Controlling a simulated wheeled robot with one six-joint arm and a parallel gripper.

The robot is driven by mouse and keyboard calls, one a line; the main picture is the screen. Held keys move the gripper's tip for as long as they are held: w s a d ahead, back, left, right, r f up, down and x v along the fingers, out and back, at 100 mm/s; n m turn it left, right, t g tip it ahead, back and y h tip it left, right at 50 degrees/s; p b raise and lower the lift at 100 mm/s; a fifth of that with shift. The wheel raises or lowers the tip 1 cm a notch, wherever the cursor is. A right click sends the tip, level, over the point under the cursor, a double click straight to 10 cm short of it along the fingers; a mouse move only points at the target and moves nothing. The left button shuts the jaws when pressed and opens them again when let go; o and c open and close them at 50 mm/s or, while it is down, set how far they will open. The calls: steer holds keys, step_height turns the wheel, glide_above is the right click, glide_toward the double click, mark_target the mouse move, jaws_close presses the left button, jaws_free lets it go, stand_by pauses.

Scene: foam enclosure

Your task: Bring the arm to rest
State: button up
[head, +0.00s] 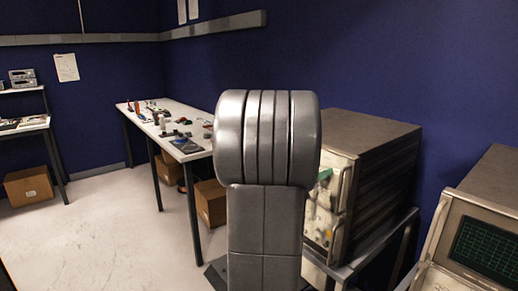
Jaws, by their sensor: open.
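A thick grey metal part of my own arm (267,170) stands upright in the middle of the head view. Its top is a wide rounded joint with several grooves, and a straight link runs down from it to the bottom edge. My gripper does not show; the rest of the arm is out of the picture or hidden behind this link.
A white workbench (140,115) with small tools stands behind left. Cardboard boxes (28,186) lie on the floor. A beige instrument rack (375,150) and a unit with a green screen (488,248) stand close on the right. The pale floor (110,230) at left is clear.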

stand_by(0.4)
steer(key=v, duration=1.3)
steer(key=w+d+m+b, duration=0.5)
steer(key=w+d+m, duration=0.3)
steer(key=m, duration=0.7)
steer(key=shift+d+m, duration=0.3)
steer(key=shift+d, duration=0.95)
steer(key=shift+b, duration=0.3)
